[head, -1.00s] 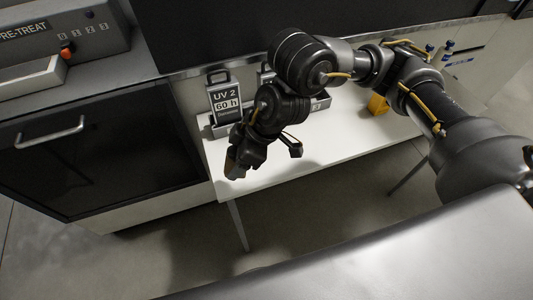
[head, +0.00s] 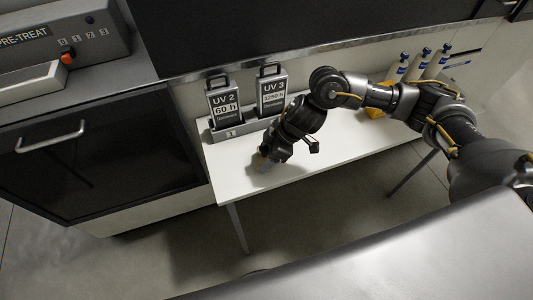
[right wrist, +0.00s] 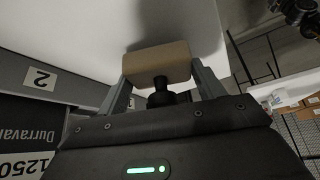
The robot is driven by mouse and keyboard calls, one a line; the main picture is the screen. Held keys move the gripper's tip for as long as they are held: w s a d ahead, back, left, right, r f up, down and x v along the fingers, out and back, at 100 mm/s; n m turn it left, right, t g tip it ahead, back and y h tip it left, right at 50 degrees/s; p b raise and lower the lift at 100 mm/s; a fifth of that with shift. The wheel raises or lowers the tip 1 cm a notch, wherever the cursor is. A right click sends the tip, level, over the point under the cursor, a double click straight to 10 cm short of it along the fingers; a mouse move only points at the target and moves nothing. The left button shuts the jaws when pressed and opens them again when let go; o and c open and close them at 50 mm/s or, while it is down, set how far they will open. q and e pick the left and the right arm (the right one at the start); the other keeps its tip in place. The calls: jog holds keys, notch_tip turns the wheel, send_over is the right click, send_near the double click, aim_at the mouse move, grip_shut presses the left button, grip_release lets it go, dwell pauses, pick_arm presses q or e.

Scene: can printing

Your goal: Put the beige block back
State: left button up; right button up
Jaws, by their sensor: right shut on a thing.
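The beige block (right wrist: 157,62) shows in the right wrist view, clamped between the two fingers of my right gripper (head: 266,158). In the head view this gripper is low over the white table, in front of the rack. Only a small brownish part of the block shows there, at the fingertips. I cannot tell whether the block touches the table. My left gripper is not in view in the head picture.
The rack (head: 233,134) at the table's back holds the UV 2 cartridge (head: 224,103) and the UV 3 cartridge (head: 272,93). A yellow object (head: 374,113) and bottles (head: 420,64) stand at the right. The white table (head: 232,187) is bare along its front.

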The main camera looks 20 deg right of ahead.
jog(key=shift+f, duration=0.55)
jog(key=shift+f, duration=0.2)
jog(key=o, duration=0.9)
jog(key=shift+o, duration=0.2)
jog(key=shift+r, duration=0.1)
jog(key=shift+r, duration=0.15)
jog(key=b+v, duration=0.1)
jog(key=v, duration=1.1)
